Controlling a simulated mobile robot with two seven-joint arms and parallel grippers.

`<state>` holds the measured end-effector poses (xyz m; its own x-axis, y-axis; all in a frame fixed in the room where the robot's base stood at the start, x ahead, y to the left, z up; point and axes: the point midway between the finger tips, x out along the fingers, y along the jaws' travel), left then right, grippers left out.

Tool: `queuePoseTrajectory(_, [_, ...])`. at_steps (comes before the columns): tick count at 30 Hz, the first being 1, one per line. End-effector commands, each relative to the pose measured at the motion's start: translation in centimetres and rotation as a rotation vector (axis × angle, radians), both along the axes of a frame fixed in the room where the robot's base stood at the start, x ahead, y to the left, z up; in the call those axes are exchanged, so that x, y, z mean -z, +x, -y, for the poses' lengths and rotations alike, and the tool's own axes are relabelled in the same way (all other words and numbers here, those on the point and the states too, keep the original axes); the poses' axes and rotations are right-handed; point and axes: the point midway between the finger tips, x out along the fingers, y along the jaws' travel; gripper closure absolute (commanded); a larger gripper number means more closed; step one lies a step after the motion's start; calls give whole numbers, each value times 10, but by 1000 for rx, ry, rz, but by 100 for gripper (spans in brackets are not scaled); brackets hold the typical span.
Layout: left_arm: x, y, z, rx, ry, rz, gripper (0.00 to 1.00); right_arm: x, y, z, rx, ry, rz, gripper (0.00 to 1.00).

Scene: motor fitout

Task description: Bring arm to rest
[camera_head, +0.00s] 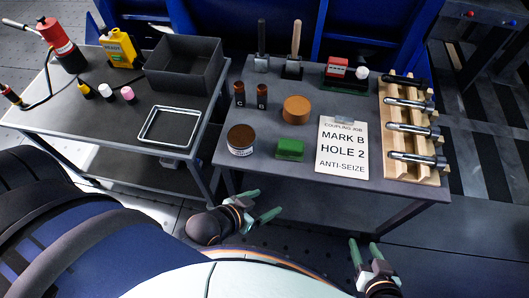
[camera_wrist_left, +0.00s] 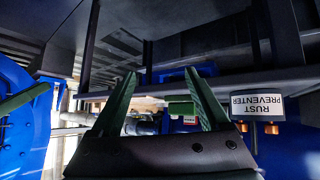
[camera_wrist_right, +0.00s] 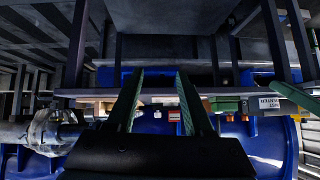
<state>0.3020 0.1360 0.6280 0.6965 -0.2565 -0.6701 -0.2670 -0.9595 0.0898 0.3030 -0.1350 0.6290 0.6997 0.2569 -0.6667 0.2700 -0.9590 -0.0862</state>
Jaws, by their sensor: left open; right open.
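My left gripper (camera_head: 262,204) is open and empty, low in front of the near edge of the right table. Its two green fingers also show apart in the left wrist view (camera_wrist_left: 162,98). My right gripper (camera_head: 364,252) is open and empty, lower and further right, off the table's near edge. Its green fingers stand apart in the right wrist view (camera_wrist_right: 156,98). Neither gripper touches anything that I can see.
The right table (camera_head: 265,178) holds a job card (camera_head: 342,147), a green block (camera_head: 290,149), a brown-topped tin (camera_head: 241,140) and a wooden rack (camera_head: 395,170) with several bolts. The left table (camera_head: 120,130) holds a dark bin (camera_head: 184,68) and a tray (camera_head: 169,127). Floor is clear between my grippers.

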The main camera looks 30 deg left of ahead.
Motion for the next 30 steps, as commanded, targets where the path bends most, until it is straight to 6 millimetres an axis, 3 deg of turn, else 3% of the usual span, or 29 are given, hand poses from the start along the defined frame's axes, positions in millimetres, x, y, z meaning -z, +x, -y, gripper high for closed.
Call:
queuePoseTrajectory(5, [-21, -1, -3, -6, 5, 1, 21, -25, 0, 1, 3, 0, 3, 48])
queuePoseTrajectory(10, [-63, -5, -14, -28, 16, 4, 21, -68, -1, 10, 23, -9, 15, 48])
queuePoseTrajectory(15, [-94, -11, -23, -47, 28, 5, 21, -95, -9, 25, 50, -27, 6, 48])
queuePoseTrajectory(19, [-107, -13, -29, -57, 33, 10, 21, -104, -16, 32, 65, -35, -1, 48])
queuePoseTrajectory(30, [-108, -14, -31, -60, 36, 9, 21, -104, -18, 33, 68, -37, -2, 48])
